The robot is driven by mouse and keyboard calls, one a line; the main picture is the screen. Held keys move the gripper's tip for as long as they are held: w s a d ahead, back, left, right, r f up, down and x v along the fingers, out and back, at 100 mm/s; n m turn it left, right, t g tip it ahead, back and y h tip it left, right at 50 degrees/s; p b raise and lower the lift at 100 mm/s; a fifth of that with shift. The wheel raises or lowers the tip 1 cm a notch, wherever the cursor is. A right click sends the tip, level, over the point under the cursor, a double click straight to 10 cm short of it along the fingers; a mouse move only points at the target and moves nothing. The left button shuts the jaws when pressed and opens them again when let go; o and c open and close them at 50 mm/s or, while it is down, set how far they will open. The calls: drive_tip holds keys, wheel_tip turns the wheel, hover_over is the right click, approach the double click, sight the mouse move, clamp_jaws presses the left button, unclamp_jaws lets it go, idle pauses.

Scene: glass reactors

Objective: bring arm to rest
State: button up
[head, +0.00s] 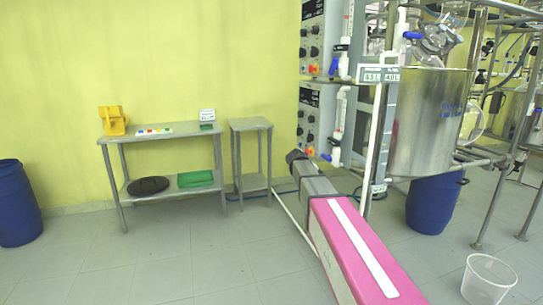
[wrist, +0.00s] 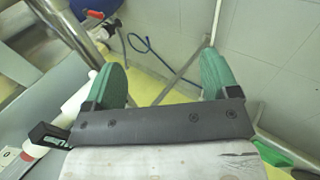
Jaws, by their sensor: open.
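My arm reaches forward from the lower right in the head view, its pink link low and its grey forearm ending in a dark tip beside the steel reactor frame (head: 380,140). The fingers cannot be made out in the head view. In the wrist view my gripper (wrist: 163,68) has two green fingers spread wide apart. Nothing is held between them; a blue hose, pale floor and a patch of yellow show beyond the gap.
A steel vessel (head: 430,115) stands in the frame close to the right of my arm. A blue drum (head: 433,205) is beneath it. A white bin (head: 487,281) stands lower right. A two-level table (head: 165,133) and a small table (head: 250,124) line the wall.

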drive_tip(key=s+f+m+g+y, duration=0.1)
drive_tip(key=s+f+y, duration=0.1)
drive_tip(key=s+f, duration=0.4)
drive_tip(key=s+f+m+g+y, duration=0.1)
drive_tip(key=s+f, duration=0.6)
drive_tip(key=s, duration=0.8)
drive_tip(key=s+a+f+m+g+y, duration=0.1)
drive_tip(key=s+f+m+y, duration=0.1)
drive_tip(key=s+f+y, duration=0.2)
drive_tip(key=s+f, duration=0.3)
drive_tip(key=s, duration=0.3)
drive_tip(key=shift+s, duration=0.15)
